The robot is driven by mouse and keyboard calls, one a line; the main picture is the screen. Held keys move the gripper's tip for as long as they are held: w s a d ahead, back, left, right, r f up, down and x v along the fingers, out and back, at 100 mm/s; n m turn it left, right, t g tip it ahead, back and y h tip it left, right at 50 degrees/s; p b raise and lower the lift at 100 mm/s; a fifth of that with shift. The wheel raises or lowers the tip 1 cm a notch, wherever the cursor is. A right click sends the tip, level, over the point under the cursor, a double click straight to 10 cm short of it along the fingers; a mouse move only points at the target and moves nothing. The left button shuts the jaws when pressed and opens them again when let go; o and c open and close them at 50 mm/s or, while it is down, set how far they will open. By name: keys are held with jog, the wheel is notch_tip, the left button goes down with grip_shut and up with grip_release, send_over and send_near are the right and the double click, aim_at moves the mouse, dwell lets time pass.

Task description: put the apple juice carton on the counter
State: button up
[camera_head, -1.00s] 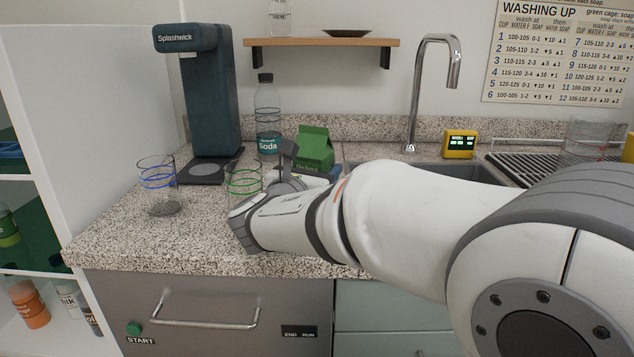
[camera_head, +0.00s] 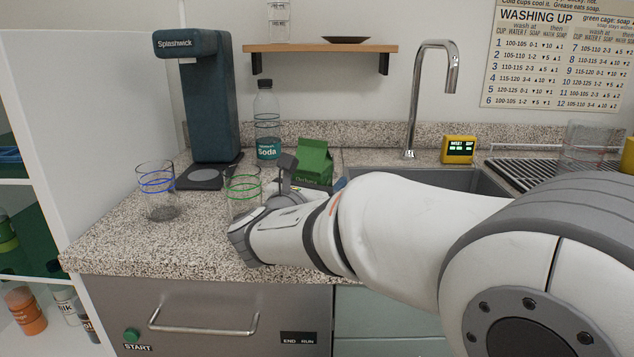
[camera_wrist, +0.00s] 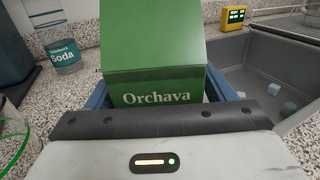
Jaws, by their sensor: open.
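The apple juice carton (camera_head: 314,162), green with a gabled top and the word "Orchava", is at the counter's back part, left of the sink. In the wrist view the carton (camera_wrist: 152,60) fills the middle, close in front of my gripper. Blue finger parts of my gripper (camera_wrist: 160,104) show on both sides of it, apart from each other. My gripper is open around the carton. The carton's foot is hidden, so I cannot tell whether it touches the counter. The speckled counter (camera_head: 110,240) runs beneath.
A glass with green rings (camera_head: 242,184) stands close to my gripper, partly overlapped by it. A blue-ringed glass (camera_head: 157,188) stands further left. A soda bottle (camera_head: 267,148) and a dark drinks machine (camera_head: 208,110) are behind. The sink (camera_wrist: 262,80) is right of the carton.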

jog(key=p+v, duration=0.2)
jog(key=v, duration=0.9)
jog(key=shift+r, duration=0.2)
jog(key=shift+s+a, duration=0.2)
jog(key=shift+s, duration=0.25)
jog(key=shift+s+f, duration=0.1)
